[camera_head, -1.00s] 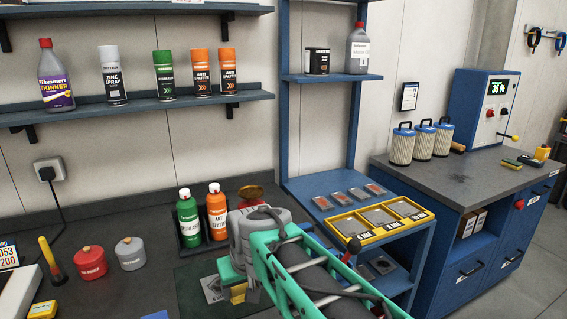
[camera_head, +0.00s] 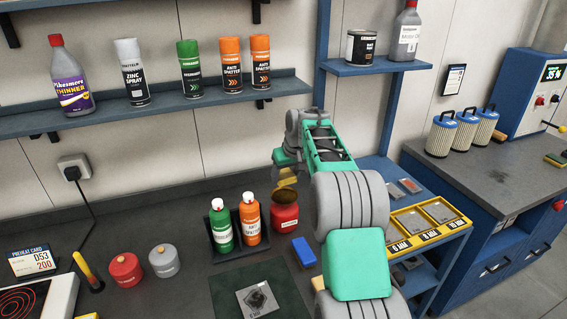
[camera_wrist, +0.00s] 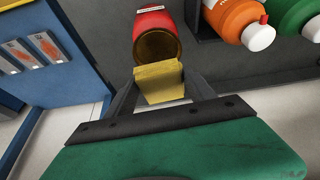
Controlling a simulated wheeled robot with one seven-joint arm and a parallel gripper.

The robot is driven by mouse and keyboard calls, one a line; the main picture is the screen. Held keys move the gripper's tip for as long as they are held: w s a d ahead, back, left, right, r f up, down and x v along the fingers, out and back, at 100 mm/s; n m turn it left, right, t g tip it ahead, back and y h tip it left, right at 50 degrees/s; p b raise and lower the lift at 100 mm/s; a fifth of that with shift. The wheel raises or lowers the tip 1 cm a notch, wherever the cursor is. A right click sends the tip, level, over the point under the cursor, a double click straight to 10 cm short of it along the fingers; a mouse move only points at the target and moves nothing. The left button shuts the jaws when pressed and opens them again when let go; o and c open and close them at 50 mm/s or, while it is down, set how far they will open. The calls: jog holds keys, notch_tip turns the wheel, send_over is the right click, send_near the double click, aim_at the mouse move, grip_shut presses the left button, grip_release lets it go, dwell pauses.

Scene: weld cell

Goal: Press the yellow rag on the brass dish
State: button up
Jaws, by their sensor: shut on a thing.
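The yellow rag (camera_head: 288,177) is a folded pad in my gripper. In the wrist view, the rag (camera_wrist: 159,82) sits between the two dark fingers, and my gripper (camera_wrist: 162,95) is shut on it. The brass dish (camera_head: 286,196) is the round top of a red can (camera_head: 285,219) on the bench. The wrist view shows the dish (camera_wrist: 158,46) just beyond the rag's end. My gripper (camera_head: 287,179) is above the dish. I cannot tell whether rag and dish touch.
A green bottle (camera_head: 221,227) and an orange bottle (camera_head: 250,220) stand in a dark rack just left of the can. A blue block (camera_head: 304,251) lies in front. A metal plate (camera_head: 258,299) lies on a dark mat. Yellow-framed trays (camera_head: 412,222) are at right.

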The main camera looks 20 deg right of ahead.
aim_at(285, 198)
jog(key=shift+s+f+b, duration=0.15)
jog(key=shift+f+b, duration=0.55)
jog(key=shift+f, duration=0.1)
jog(key=shift+f+b, duration=1.65)
jog(key=shift+f, duration=0.5)
jog(key=shift+f+b, duration=0.7)
jog(key=shift+f, duration=0.45)
notch_tip(285, 198, up, 7)
jog(key=p, duration=0.5)
jog(key=shift+r+p, duration=0.15)
jog(key=shift+p, duration=0.15)
